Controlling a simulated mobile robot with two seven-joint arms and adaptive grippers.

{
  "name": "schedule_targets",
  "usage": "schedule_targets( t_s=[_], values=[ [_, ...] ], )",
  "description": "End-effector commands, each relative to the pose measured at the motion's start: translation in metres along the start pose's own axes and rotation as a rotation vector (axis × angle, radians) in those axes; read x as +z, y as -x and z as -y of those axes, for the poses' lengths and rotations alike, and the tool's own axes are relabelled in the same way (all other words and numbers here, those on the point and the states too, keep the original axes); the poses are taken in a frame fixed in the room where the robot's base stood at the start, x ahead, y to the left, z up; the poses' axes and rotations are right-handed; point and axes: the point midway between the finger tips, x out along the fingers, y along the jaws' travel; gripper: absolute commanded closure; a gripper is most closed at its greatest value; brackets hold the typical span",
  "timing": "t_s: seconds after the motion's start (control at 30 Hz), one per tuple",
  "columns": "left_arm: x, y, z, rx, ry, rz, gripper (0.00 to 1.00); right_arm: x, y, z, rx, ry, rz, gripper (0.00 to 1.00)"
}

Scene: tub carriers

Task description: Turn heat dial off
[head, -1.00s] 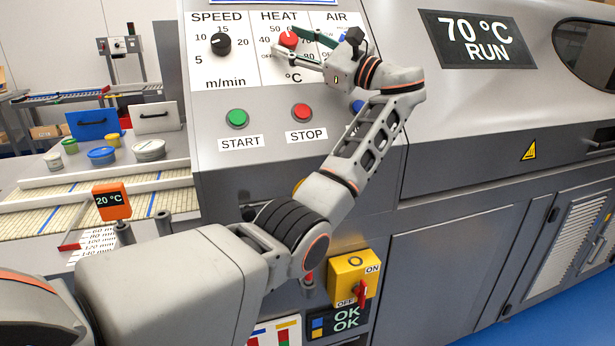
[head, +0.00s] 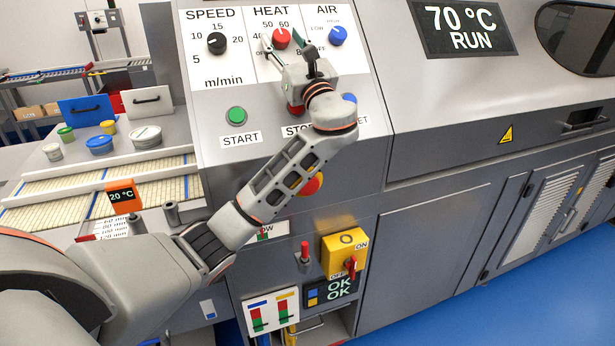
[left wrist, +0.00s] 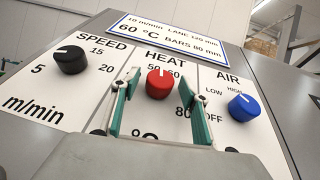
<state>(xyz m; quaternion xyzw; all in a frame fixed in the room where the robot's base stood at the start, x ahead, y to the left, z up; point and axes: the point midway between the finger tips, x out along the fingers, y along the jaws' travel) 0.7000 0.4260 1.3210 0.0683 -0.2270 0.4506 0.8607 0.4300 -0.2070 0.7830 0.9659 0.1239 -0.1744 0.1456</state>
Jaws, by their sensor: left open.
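The red heat dial (head: 281,38) sits on the control panel under the word HEAT, between the black speed dial (head: 217,43) and the blue air dial (head: 338,36). My left gripper (head: 285,48) is open in front of the panel, just below the heat dial. In the left wrist view the heat dial (left wrist: 159,83) lies between the two green-padded fingers (left wrist: 158,95), and I see no contact. Its pointer mark is up, near 50 and 60. The OFF mark is mostly hidden by the gripper. My right gripper is not in view.
The display (head: 463,27) reads 70 °C RUN. The green START button (head: 236,115) is left of my arm; my wrist partly covers STOP and RESET. A yellow ON/OFF switch box (head: 343,253) is lower down. A sign (left wrist: 170,38) above the dials reads 60 °C.

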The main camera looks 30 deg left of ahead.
Motion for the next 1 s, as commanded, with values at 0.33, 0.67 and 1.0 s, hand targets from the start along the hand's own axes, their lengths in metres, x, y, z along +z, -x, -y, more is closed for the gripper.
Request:
schedule_targets(
  t_s=[0.33,0.67,1.0],
  values=[
    [0.002,-0.002,-0.005,-0.222,-0.088,0.004,0.55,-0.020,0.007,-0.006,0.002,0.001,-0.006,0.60],
    [0.002,-0.003,-0.007,-0.421,-0.164,0.003,0.55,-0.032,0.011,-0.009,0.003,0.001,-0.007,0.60],
    [0.003,-0.004,-0.009,-0.621,-0.240,0.003,0.55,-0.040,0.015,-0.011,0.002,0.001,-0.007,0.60]
  ],
)
